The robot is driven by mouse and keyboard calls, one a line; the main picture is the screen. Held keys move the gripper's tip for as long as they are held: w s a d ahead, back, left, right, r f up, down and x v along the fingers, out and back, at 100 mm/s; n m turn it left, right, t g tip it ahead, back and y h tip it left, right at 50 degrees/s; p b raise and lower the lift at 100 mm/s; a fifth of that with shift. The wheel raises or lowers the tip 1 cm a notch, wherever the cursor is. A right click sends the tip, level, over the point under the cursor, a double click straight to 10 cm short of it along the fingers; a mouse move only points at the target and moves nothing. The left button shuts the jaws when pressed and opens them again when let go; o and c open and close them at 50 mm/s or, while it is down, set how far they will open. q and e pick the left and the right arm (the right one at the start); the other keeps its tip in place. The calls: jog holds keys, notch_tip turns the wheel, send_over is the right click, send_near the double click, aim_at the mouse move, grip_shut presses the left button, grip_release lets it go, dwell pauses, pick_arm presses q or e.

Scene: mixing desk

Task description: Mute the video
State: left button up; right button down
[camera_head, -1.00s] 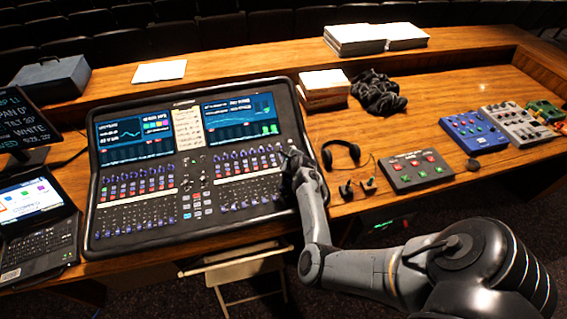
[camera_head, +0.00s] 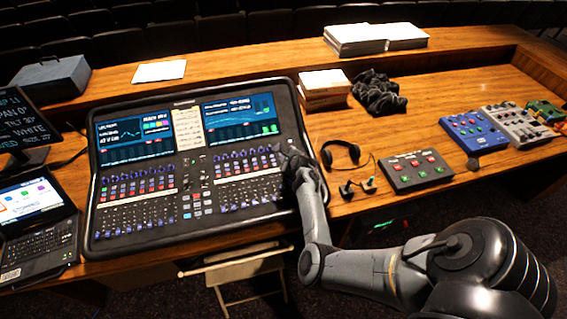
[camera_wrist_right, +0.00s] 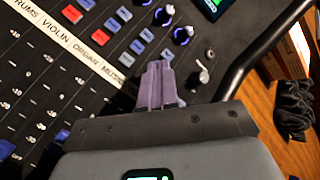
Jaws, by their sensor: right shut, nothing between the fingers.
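The mixing desk (camera_head: 186,247) lies on the wooden table, with two lit screens above rows of knobs, buttons and faders. My right gripper (camera_head: 291,155) is over the desk's right edge area, its fingers hard to make out there. In the right wrist view my right gripper (camera_wrist_right: 160,78) is shut and empty, its purple fingertips over the panel near the end of a white label strip (camera_wrist_right: 75,45). The strip reads drums, violin, organ and music; the fingers hide what lies beyond. Red buttons (camera_wrist_right: 82,55) and blue buttons (camera_wrist_right: 137,46) line the strip. Contact cannot be told. My left gripper is out of view.
Headphones (camera_head: 341,152) and a grey button box (camera_head: 416,170) lie right of the desk. Books (camera_head: 324,88) and dark cloth (camera_head: 379,93) sit behind. A laptop (camera_head: 36,232) stands at the left. A blue pedal box (camera_head: 474,133) is farther right.

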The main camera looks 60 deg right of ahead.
jog(key=shift+f, duration=0.2)
jog(key=shift+f+b, duration=0.25)
jog(key=shift+b, duration=0.05)
jog(key=shift+f, duration=0.25)
dwell(0.6)
jog(key=shift+r, duration=0.15)
jog(key=shift+r+p, duration=0.6)
jog(key=shift+p, duration=0.05)
